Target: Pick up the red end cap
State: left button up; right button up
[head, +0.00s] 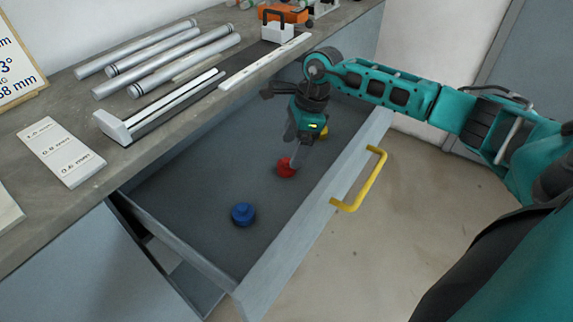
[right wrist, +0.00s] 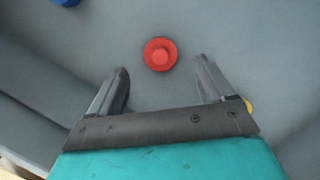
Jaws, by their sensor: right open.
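The red end cap (head: 285,168) lies on the floor of the open grey drawer (head: 190,207), partly hidden by my gripper in the head view. It also shows in the right wrist view (right wrist: 160,54), a round red disc with a raised middle, lying between and beyond the fingertips. My right gripper (head: 292,150) reaches down into the drawer over the cap. In the right wrist view my right gripper (right wrist: 160,75) has its two fingers wide apart with nothing between them. My left gripper is not in view.
A blue end cap (head: 243,214) lies nearer in the drawer, and a yellow one (head: 324,131) is partly hidden behind my gripper. The drawer front has a yellow handle (head: 361,180). The workbench (head: 75,115) beside it holds several metal tubes (head: 165,62) and a long rail.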

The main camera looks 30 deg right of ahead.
aim_at(287, 160)
jog(key=x, duration=0.5)
jog(key=shift+a+f, duration=0.1)
jog(key=shift+a, duration=0.05)
jog(key=shift+c, duration=0.2)
jog(key=c, duration=1.1)
